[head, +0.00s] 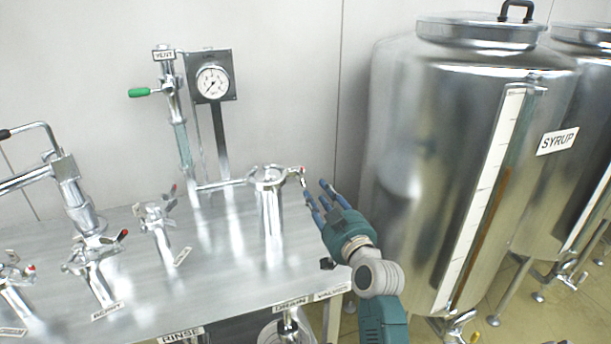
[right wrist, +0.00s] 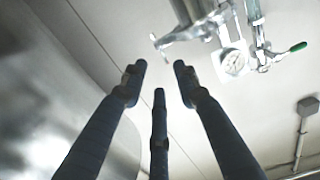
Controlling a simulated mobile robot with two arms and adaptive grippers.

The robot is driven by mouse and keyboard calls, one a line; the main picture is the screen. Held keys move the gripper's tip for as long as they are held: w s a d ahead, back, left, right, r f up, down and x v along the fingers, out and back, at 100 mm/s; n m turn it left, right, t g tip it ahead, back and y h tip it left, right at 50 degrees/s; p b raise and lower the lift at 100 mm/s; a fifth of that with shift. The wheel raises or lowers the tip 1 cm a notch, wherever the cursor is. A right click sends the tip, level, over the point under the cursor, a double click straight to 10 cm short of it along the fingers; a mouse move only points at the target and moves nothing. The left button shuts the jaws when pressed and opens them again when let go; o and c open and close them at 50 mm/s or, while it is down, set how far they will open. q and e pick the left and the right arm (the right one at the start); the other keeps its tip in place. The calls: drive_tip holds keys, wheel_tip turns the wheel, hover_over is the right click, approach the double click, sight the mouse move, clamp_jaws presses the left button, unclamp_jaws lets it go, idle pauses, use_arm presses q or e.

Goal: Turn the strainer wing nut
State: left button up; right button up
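The strainer (head: 271,215) is an upright shiny metal cylinder at the right end of the steel bench. A clamp rings its top, and the wing nut (head: 301,174), with a red mark, sticks out on the right side. In the right wrist view the strainer (right wrist: 190,12) is at the top, with the wing nut (right wrist: 157,41) pointing left, beyond the fingertips. My right gripper (head: 316,197) is just right of and a little below the wing nut, its blue fingers spread and empty. The fingers also show spread in the wrist view (right wrist: 160,76). My left gripper is out of view.
A gauge (head: 212,83) and a green-handled vent valve (head: 140,92) stand behind the strainer. Several clamped fittings (head: 156,218) stand on the bench (head: 215,285) at left. A large syrup tank (head: 425,150) is close on the right of my arm.

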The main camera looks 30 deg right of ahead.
sight(302, 176)
drive_tip(key=p+x, duration=0.1)
drive_tip(key=x, duration=0.8)
drive_tip(key=shift+f, duration=0.1)
drive_tip(key=shift+c, duration=1.2)
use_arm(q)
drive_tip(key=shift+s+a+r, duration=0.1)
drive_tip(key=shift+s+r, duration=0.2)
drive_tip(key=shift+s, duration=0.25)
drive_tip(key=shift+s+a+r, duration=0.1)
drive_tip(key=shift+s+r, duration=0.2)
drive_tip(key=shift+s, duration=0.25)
use_arm(e)
drive_tip(key=shift+a, duration=0.1)
clamp_jaws()
